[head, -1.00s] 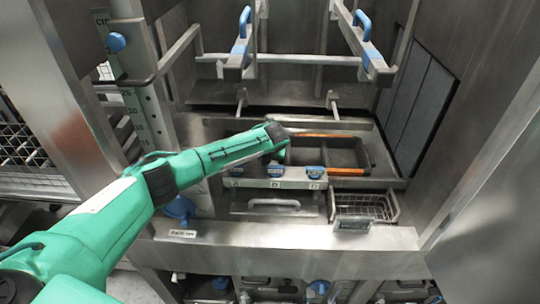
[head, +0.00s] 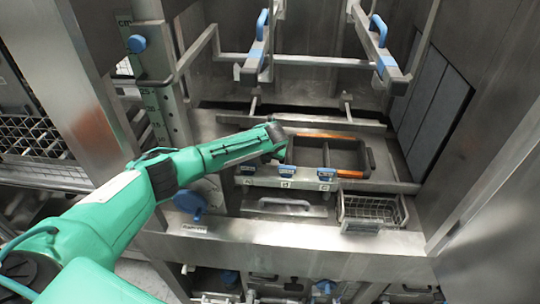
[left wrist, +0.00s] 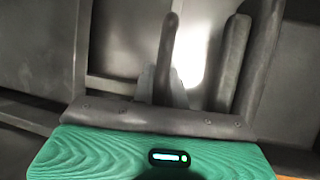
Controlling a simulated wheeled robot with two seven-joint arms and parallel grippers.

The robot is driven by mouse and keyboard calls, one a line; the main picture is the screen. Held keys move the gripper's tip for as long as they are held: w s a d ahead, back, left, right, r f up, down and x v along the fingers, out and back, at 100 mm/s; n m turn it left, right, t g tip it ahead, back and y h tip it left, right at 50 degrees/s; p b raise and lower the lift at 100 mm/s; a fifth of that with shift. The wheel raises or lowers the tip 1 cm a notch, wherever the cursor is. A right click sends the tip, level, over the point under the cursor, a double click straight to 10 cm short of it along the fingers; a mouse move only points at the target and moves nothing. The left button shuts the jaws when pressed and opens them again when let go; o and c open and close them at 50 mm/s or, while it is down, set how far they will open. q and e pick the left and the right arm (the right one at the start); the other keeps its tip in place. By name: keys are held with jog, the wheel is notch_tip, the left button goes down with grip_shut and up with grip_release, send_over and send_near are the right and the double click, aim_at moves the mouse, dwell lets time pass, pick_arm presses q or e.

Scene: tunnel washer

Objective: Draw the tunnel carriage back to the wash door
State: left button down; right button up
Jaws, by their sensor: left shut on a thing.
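The tunnel carriage looks to be the dark open tray with orange strips (head: 352,174), lying on the steel deck behind a row of blue knobs. My left gripper (head: 283,147) is low at the tray's left side. In the left wrist view my left gripper (left wrist: 200,65) is shut, with a pale grey piece (left wrist: 165,84) by its fingers, apparently part of the carriage; the exact grip is hard to see. Dark grey panels (head: 440,100) stand upright on the right wall; I cannot tell whether they are the wash door. My right gripper is out of view.
Two rails with blue handles (head: 378,30) hang above the deck. Several blue knobs (head: 286,170) line the ledge in front of the tray. A wire basket (head: 372,210) and a drawer handle (head: 284,207) sit below. A steel post (head: 85,100) stands close to my left arm.

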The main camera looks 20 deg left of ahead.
pick_arm(q)
jog(key=a, duration=0.2)
jog(key=s+a+p, duration=0.1)
jog(key=shift+a, duration=0.35)
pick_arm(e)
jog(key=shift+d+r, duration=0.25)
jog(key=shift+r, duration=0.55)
pick_arm(q)
jog(key=shift+a, duration=0.15)
